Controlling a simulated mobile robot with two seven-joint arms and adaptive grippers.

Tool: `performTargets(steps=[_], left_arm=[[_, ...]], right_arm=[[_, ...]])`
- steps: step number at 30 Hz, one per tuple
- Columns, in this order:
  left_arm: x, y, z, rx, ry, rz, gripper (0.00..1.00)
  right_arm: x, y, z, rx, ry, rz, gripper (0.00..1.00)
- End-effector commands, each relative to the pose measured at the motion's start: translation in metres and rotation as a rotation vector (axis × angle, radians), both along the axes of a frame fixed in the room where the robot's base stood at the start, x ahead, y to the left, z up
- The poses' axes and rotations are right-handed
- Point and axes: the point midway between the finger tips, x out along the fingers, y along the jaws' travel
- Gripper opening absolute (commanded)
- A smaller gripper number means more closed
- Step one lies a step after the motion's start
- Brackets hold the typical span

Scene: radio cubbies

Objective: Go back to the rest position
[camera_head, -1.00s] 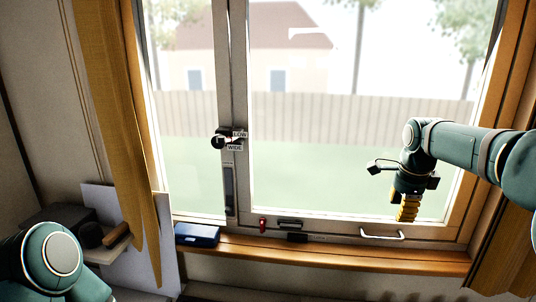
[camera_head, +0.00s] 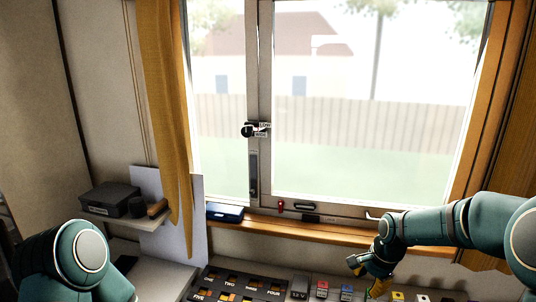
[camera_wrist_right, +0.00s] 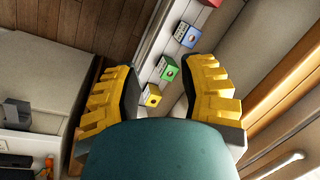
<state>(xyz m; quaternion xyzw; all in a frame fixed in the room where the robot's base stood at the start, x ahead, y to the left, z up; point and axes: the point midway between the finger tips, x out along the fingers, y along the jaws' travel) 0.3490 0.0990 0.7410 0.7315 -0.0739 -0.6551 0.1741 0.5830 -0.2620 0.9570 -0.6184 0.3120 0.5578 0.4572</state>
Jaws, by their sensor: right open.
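My right gripper (camera_head: 376,287) hangs low at the bottom right of the head view, below the window sill and over the coloured blocks. In the right wrist view its two yellow fingers (camera_wrist_right: 163,92) are spread wide with nothing between them but the view of the blocks beyond. My left arm shows at the bottom left of the head view, but its gripper is out of the picture.
A blue case (camera_head: 225,212) lies on the wooden sill (camera_head: 290,231). Numbered cubbies (camera_head: 240,285) stand at the bottom centre. A red block (camera_head: 322,289) and a blue block (camera_head: 346,292) are beside them. A grey box (camera_head: 110,199) sits on the left shelf.

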Motion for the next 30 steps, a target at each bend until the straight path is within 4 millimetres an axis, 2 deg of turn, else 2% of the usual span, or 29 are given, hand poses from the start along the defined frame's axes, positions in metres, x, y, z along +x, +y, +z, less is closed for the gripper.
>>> performTargets(steps=[1,5,6,9,12,15,19,22,30], left_arm=[[-0.001,0.0,0.0,0.0,0.001,0.0,0.68],[-0.001,0.0,0.001,0.0,0.001,0.0,0.68],[-0.001,0.0,0.001,0.0,0.001,0.0,0.68],[-0.001,0.0,0.0,0.0,0.001,0.0,0.68],[-0.001,0.0,0.0,0.0,0.001,0.0,0.68],[-0.001,0.0,0.001,0.0,0.001,0.0,0.68],[-0.001,0.0,0.001,0.0,0.001,0.0,0.68],[-0.001,0.0,0.001,0.0,0.001,0.0,0.68],[-0.001,0.0,0.001,0.0,0.001,0.0,0.68]], right_arm=[[-0.013,0.02,-0.033,0.016,0.005,0.093,0.41],[-0.05,0.064,-0.102,0.044,-0.029,0.334,0.41],[-0.065,0.078,-0.121,0.053,-0.042,0.404,0.41],[-0.109,0.109,-0.163,0.067,-0.078,0.581,0.41],[-0.156,0.134,-0.192,0.07,-0.115,0.739,0.41],[-0.196,0.15,-0.207,0.063,-0.148,0.863,0.41],[-0.226,0.159,-0.215,0.05,-0.176,0.959,0.41],[-0.235,0.162,-0.216,0.043,-0.187,0.991,0.41],[-0.235,0.162,-0.216,0.04,-0.19,0.996,0.41]])
